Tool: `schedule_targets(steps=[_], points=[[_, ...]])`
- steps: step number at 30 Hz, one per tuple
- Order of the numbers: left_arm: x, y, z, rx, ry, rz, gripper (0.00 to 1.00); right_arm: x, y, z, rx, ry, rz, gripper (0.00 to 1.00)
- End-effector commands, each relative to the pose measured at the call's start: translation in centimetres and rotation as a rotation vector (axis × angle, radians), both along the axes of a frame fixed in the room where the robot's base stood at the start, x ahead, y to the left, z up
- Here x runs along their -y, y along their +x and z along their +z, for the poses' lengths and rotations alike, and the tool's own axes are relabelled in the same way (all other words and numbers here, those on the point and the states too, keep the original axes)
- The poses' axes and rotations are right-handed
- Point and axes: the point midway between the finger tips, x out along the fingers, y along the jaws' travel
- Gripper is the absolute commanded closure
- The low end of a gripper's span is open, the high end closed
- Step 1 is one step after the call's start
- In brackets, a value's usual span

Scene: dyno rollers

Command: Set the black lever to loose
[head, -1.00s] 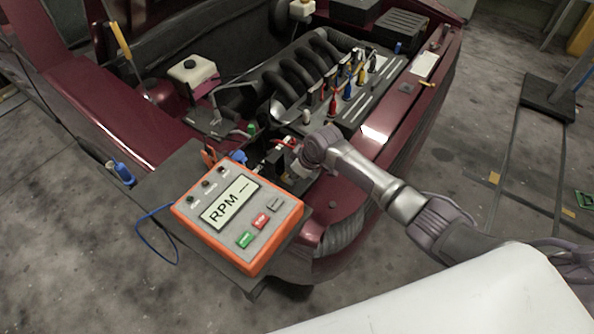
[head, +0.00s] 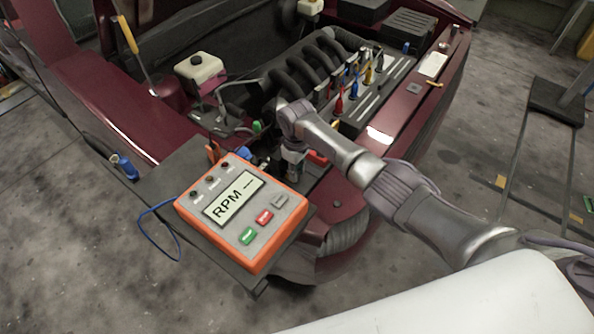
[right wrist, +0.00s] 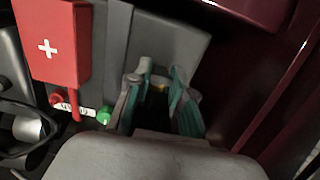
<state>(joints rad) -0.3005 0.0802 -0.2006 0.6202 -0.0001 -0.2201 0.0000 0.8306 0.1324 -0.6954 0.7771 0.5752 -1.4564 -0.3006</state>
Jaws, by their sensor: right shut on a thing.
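My right arm reaches in from the right of the head view. Its gripper (head: 293,166) points down into the front corner of the engine bay, beside the orange tester. My left gripper is not in view.
The orange RPM tester (head: 240,212) stands left of the gripper. A red box with a white cross (right wrist: 52,45), a red knob (right wrist: 57,99) and a green knob (right wrist: 104,114) are beside the fingers. The engine (head: 310,75) lies behind, and the dark red bodywork (head: 400,120) is on the right.

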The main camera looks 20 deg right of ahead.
Motion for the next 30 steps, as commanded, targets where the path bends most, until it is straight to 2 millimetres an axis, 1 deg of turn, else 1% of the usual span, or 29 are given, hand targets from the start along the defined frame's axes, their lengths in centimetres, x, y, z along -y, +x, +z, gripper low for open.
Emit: schedule_targets(steps=[5, 6, 10, 11, 19, 22, 26, 30], points=[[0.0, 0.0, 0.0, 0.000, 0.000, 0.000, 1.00, 0.0, 0.0, 0.0, -0.001, -0.001, 0.001, 1.00], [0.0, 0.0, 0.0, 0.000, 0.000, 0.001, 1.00, 0.0, 0.0, 0.0, -0.001, -0.001, 0.001, 0.77], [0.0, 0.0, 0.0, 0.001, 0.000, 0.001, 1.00, 0.0, 0.0, 0.0, 0.000, 0.000, 0.001, 0.55], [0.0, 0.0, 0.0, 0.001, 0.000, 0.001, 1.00, 0.0, 0.0, 0.0, 0.000, 0.000, 0.001, 0.52], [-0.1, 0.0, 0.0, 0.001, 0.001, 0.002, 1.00, 0.0, 0.0, 0.0, 0.000, 0.000, 0.000, 0.52], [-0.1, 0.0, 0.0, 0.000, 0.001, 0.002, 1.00, 0.0, 0.0, 0.5, 0.002, 0.001, 0.001, 0.52], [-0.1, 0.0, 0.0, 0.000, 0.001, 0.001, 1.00, 0.0, 0.1, 2.3, 0.003, 0.001, 0.001, 0.52], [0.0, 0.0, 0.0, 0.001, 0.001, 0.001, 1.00, 0.0, 0.1, 5.4, 0.005, 0.002, 0.002, 0.52]])
